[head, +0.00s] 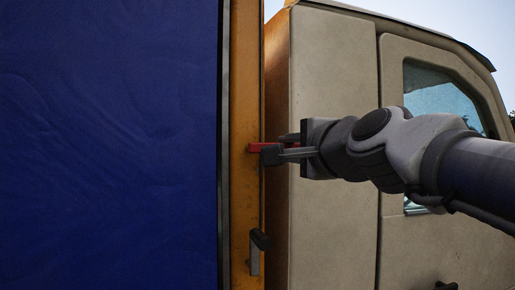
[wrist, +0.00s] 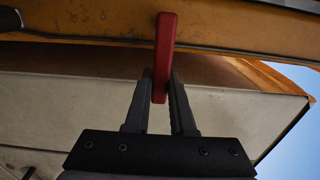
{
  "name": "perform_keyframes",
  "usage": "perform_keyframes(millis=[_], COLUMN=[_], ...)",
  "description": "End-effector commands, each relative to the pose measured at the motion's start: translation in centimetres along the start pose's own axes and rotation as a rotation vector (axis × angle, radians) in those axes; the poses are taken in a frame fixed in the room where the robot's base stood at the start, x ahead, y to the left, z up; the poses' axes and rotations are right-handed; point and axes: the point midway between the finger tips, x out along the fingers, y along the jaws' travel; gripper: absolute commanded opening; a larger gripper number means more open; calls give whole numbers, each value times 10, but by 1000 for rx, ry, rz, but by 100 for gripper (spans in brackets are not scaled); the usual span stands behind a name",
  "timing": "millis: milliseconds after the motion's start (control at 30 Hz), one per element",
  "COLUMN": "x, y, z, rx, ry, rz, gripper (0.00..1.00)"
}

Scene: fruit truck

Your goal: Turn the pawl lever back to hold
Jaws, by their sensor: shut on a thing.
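The pawl lever (head: 256,147) is a short red bar on the orange post (head: 243,190). In the head view it sticks out sideways to the right, roughly level. In the wrist view the red lever (wrist: 164,50) runs down from the orange post in between the two fingers. My gripper (head: 276,147) reaches in from the right and is shut on the lever's free end. In the wrist view the fingertips of my gripper (wrist: 160,82) lie on both sides of it. The lever's pivot is not clearly seen.
A dark-handled crank (head: 257,250) sits lower on the same post. A blue tarpaulin (head: 110,140) fills the left. The beige truck cab (head: 335,75) with its door and window stands close behind my gripper and arm on the right.

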Motion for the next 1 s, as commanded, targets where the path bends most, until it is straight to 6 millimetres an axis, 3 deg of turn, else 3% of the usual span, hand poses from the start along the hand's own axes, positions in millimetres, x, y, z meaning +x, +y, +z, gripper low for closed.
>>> perform_keyframes(millis=[433,467,633,1000], x=[0,0,0,-4], y=[1,1,1,0], z=[0,0,0,0], rx=[14,14,12,11], ry=[-1,-1,0,1], rz=[1,1,1,0], gripper=[0,24,52,52])
